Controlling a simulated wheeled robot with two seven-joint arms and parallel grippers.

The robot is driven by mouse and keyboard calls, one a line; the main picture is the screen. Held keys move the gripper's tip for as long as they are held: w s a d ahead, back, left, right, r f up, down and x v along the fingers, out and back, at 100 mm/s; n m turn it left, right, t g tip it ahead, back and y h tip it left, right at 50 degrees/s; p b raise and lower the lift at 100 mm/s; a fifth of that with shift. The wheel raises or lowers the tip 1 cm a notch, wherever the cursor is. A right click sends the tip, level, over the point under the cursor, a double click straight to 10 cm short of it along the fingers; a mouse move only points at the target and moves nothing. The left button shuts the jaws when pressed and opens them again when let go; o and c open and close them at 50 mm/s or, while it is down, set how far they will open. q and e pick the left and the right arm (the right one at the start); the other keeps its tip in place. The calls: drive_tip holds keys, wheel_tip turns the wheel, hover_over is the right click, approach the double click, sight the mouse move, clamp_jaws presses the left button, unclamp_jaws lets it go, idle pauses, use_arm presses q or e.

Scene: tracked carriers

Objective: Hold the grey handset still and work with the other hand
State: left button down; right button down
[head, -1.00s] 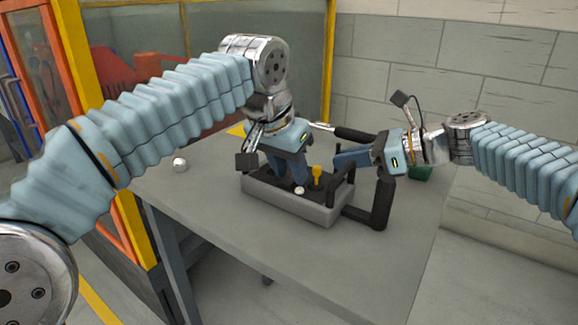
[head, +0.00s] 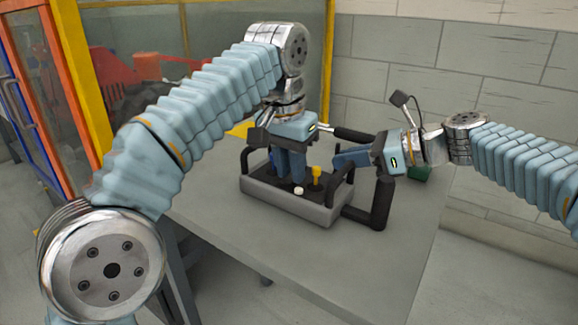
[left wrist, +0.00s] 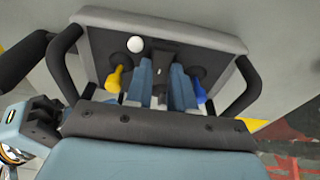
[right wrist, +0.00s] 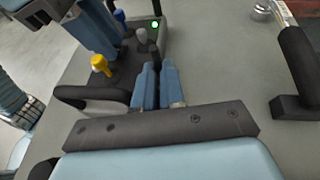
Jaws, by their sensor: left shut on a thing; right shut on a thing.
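The grey handset (head: 285,203) is a shallow grey box with a dark top, a black loop handle at each end, a yellow lever (head: 317,176) and a white button (head: 299,190). My right gripper (head: 336,160) is shut on the handle at the right end; the black grip shows between its fingers in the right wrist view (right wrist: 158,70). My left gripper (head: 289,182) reaches down over the panel, shut on a dark middle lever (left wrist: 161,60) between the yellow lever and a blue one (left wrist: 200,90). The fingers hide most of that lever.
The handset stands on a grey table (head: 365,265). A thick black bar with a foot (head: 381,205) stands close to its right end. A green object (head: 419,173) lies behind my right gripper. A silvery round thing (right wrist: 261,11) shows in the right wrist view. The table front is clear.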

drive_tip(key=shift+a, duration=0.1)
idle(0.3)
use_arm(q)
drive_tip(key=c, duration=1.2)
unclamp_jaws()
drive_tip(key=shift+c, duration=0.2)
